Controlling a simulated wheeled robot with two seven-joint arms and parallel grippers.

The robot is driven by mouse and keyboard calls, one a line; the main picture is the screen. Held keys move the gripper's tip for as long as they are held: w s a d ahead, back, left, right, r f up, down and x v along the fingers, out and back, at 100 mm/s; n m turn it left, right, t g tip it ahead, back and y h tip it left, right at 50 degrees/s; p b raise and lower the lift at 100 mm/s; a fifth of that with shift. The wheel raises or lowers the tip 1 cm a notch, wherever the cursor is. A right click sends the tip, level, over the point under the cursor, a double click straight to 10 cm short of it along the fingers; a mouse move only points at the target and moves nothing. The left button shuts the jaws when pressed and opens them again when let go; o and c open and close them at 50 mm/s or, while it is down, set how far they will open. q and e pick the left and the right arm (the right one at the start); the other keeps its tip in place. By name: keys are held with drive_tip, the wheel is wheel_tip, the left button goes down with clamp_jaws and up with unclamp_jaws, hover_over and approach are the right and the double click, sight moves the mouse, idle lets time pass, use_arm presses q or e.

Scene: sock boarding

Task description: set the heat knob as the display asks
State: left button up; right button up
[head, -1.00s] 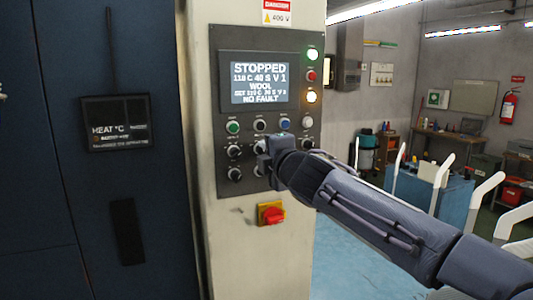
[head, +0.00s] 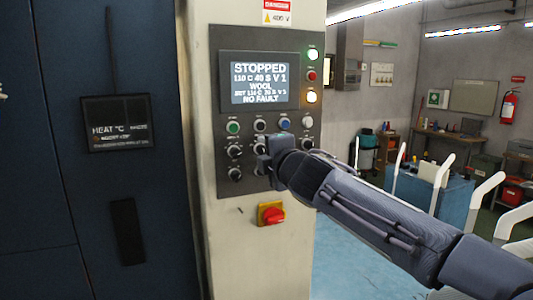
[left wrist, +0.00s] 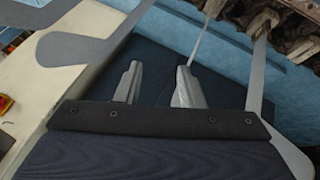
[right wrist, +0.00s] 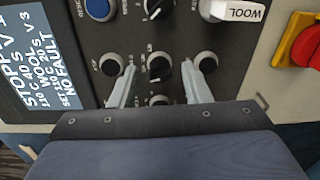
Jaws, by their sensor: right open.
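The display (head: 265,83) on the control panel reads STOPPED, a 110 C 40 S V 1 line, WOOL, a blurred SET line and NO FAULT. My right gripper (head: 262,158) is at the panel's lower knobs and hides part of them. In the right wrist view, its open fingers (right wrist: 158,88) stand either side of a black knob (right wrist: 158,72) with a white pointer mark. I cannot tell whether they touch it. The knob labels are too small to read, so I cannot tell which one is heat. My left gripper (left wrist: 156,80) is open and empty, away from the panel.
Other knobs (right wrist: 111,66) and (right wrist: 205,62) flank the fingers closely. A dark blue cabinet with a HEAT °C plate (head: 117,123) stands left. White boarding forms (head: 487,190) are at right.

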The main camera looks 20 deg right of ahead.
drive_tip(key=s, duration=0.7)
drive_tip(key=shift+s+a+r, duration=0.2)
drive_tip(key=shift+s, duration=0.2)
drive_tip(key=s+f+m+g, duration=0.4)
drive_tip(key=s+f+m, duration=0.25)
drive_tip(key=f, duration=0.45)
drive_tip(key=s+f+m+g, duration=0.3)
drive_tip(key=s+f+m, duration=0.35)
drive_tip(key=f, duration=0.35)
drive_tip(key=s+a+f+m+g+y, duration=0.2)
drive_tip(key=s+a+f+m, duration=0.1)
drive_tip(key=s+f, duration=0.3)
drive_tip(key=s+a+f+m+g+y, duration=0.2)
drive_tip(key=s+a+f+m, duration=0.2)
drive_tip(key=s+f, duration=0.2)
drive_tip(key=shift+s+a+f+g+y, duration=0.15)
drive_tip(key=shift+s+f+g+y, duration=0.25)
drive_tip(key=shift+s, duration=0.45)
drive_tip(key=shift+r, duration=0.1)
